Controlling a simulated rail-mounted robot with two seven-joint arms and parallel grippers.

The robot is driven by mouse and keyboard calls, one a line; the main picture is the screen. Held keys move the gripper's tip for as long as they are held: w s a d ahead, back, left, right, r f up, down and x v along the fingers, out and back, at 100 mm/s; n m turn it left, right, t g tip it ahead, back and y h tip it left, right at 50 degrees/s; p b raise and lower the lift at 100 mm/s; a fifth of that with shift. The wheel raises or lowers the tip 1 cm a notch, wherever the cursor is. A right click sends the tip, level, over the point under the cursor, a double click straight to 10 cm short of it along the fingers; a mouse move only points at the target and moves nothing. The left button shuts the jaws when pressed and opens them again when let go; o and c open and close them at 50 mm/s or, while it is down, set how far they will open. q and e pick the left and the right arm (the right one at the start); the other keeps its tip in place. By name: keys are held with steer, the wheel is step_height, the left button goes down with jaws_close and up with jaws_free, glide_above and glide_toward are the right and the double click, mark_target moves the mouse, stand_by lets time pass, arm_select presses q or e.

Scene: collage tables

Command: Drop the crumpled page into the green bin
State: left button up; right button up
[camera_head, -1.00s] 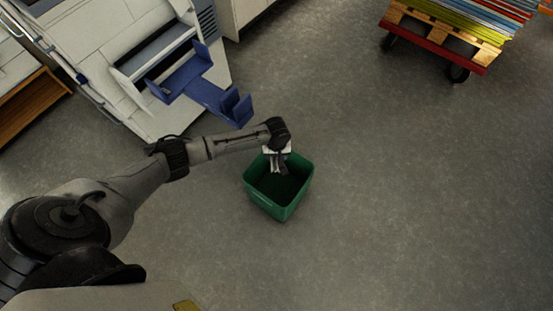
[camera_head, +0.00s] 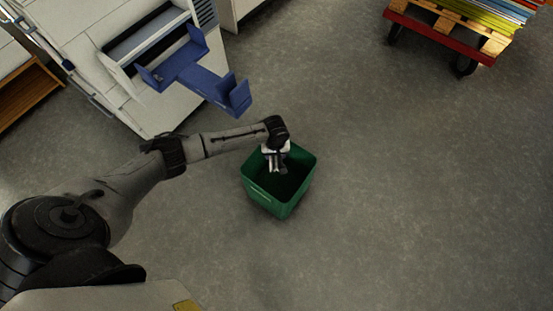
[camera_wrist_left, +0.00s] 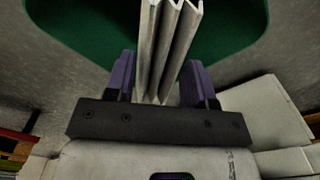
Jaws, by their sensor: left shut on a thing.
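My left gripper (camera_head: 277,167) points down over the far side of the green bin (camera_head: 262,194). In the left wrist view, my left gripper (camera_wrist_left: 160,88) is shut on the crumpled page (camera_wrist_left: 166,45), a pale sheet folded into ridges. The page extends beyond the fingertips, with the green bin (camera_wrist_left: 80,28) behind it. In the head view the page is too small and dark to make out clearly. The bin stands upright on the floor with its top open. Its bottom is dark. My right gripper is not in view.
A white machine (camera_head: 110,60) with a blue tray (camera_head: 205,80) stands at the upper left. A wheeled red cart (camera_head: 440,35) with a wooden pallet and colored sheets stands at the upper right. The grey floor (camera_head: 420,190) right of the bin is clear.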

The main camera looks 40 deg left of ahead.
arm_select(q)
steer(key=o, duration=1)
steer(key=shift+c, duration=0.2)
step_height(320, 180, up, 14)
steer(key=p, duration=0.8)
steer(key=shift+f+p, duration=0.15)
steer(key=shift+p, duration=0.15)
